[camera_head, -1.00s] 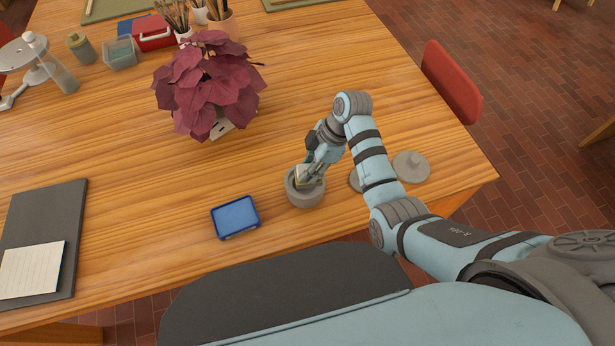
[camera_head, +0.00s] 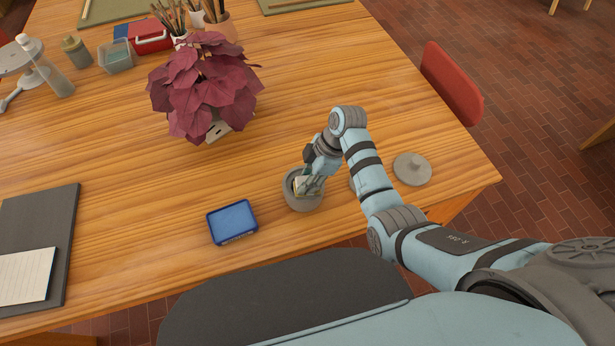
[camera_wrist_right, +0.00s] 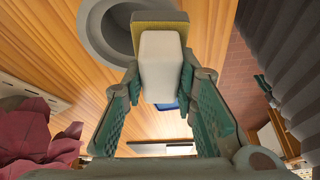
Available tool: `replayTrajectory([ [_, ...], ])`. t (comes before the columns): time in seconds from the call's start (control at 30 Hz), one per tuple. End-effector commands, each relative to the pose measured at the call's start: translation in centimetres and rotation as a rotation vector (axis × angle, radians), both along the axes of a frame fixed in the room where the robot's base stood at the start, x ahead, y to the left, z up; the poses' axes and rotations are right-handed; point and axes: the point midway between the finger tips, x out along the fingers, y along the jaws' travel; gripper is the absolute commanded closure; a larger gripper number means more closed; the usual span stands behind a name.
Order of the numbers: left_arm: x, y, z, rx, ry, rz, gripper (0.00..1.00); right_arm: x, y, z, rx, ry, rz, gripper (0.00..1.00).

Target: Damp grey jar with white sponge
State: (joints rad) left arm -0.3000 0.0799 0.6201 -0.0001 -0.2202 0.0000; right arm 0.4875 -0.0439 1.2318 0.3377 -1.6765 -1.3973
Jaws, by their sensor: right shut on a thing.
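The grey jar (camera_head: 291,200) stands open near the table's front edge; it also shows at the top of the wrist view (camera_wrist_right: 88,28). My right gripper (camera_head: 312,180) points down at the jar's mouth and is shut on the white sponge (camera_wrist_right: 162,62), which has a tan layer at its far end. In the head view the sponge (camera_head: 306,186) overlaps the jar's opening, and my fingers partly hide it. I cannot tell whether it touches the inner wall. My left gripper is in neither view.
A blue tray (camera_head: 232,221) lies just left of the jar. A grey knobbed lid (camera_head: 412,169) lies to the right, beyond my forearm. A dark red plant (camera_head: 205,85) stands behind the jar. A dark board (camera_head: 40,225) with paper lies at left.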

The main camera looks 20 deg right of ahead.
Motion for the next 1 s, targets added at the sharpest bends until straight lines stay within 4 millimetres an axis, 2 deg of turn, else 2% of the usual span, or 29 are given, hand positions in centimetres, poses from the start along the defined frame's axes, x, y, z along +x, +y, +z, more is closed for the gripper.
replayTrajectory([
  [0.53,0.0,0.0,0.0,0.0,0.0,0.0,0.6,0.0,0.0,-0.1,0.0,-0.001,0.0,0.96],
  [1.0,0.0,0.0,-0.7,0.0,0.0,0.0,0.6,0.0,0.0,-1.3,0.0,-0.001,0.0,0.96],
])
